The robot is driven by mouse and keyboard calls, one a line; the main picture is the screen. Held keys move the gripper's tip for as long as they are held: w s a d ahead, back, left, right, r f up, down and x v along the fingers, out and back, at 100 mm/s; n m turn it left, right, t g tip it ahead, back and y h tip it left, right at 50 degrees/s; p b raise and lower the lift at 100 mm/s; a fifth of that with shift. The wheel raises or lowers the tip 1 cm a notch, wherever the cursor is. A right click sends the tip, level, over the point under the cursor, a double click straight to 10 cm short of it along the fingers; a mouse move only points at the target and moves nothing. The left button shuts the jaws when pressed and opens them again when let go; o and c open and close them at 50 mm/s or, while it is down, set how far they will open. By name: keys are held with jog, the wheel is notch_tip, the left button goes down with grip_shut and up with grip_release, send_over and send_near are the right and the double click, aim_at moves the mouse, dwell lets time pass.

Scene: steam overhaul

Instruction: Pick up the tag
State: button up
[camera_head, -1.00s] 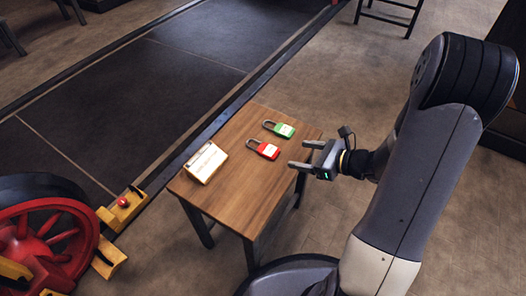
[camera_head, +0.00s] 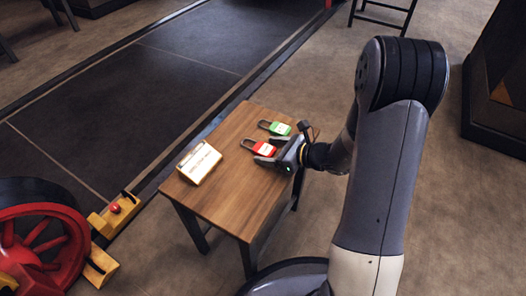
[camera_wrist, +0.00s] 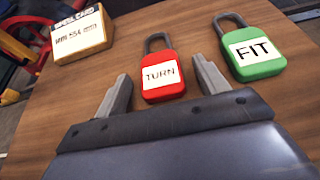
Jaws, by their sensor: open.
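A red padlock-shaped tag (camera_head: 258,146) with a dark shackle lies on the small wooden table (camera_head: 222,198). In the wrist view the red tag (camera_wrist: 162,88) bears a white label reading "TURN" and shows between my two fingers, just ahead of them. A green padlock-shaped tag (camera_head: 275,127) lies beside it; in the wrist view the green tag (camera_wrist: 255,68) reads "FIT" and is right of my right finger. My gripper (camera_head: 267,152) is open and empty, at the table's right side close to the red tag. I cannot tell its height above the table.
A cream card block (camera_head: 199,163) stands on the table's left part; it also shows in the wrist view (camera_wrist: 82,35). A red wheel (camera_head: 38,245) and a yellow block with a red knob (camera_head: 115,208) are at the lower left. The table's front part is clear.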

jog(key=c, duration=1.1)
